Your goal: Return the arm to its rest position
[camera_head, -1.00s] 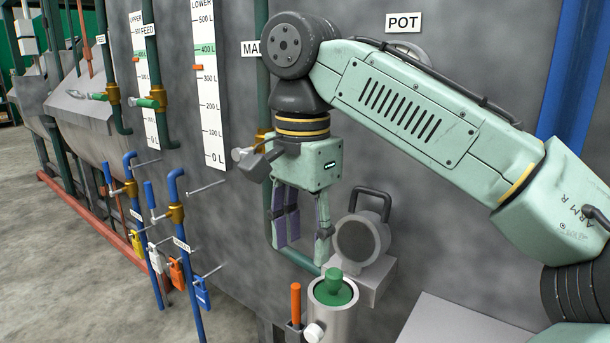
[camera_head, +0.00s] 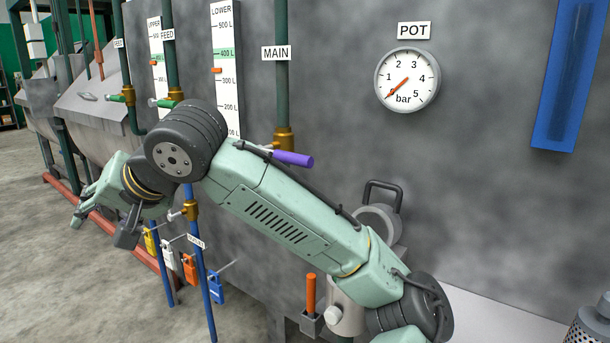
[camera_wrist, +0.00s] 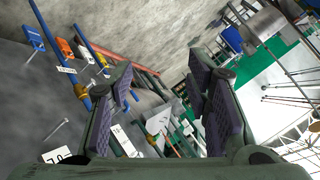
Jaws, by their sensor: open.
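My gripper (camera_head: 88,205) is at the left of the head view, at the end of my pale green arm, turned away to the lower left. In the wrist view my gripper (camera_wrist: 165,92) has its two dark-padded fingers spread apart with nothing between them. My arm (camera_head: 285,220) reaches from the lower right to the left, low in front of the grey wall. It hides parts of the blue pipes and of the metal pot at the bottom.
Padlocks (camera_head: 190,268) hang on pegs by a blue pipe (camera_head: 206,300). A purple-handled valve (camera_head: 293,158) sits on the MAIN pipe (camera_head: 282,95). The POT gauge (camera_head: 407,79) is on the wall. An orange-handled tool (camera_head: 311,293) stands beside the pot. Open floor (camera_head: 60,270) lies at left.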

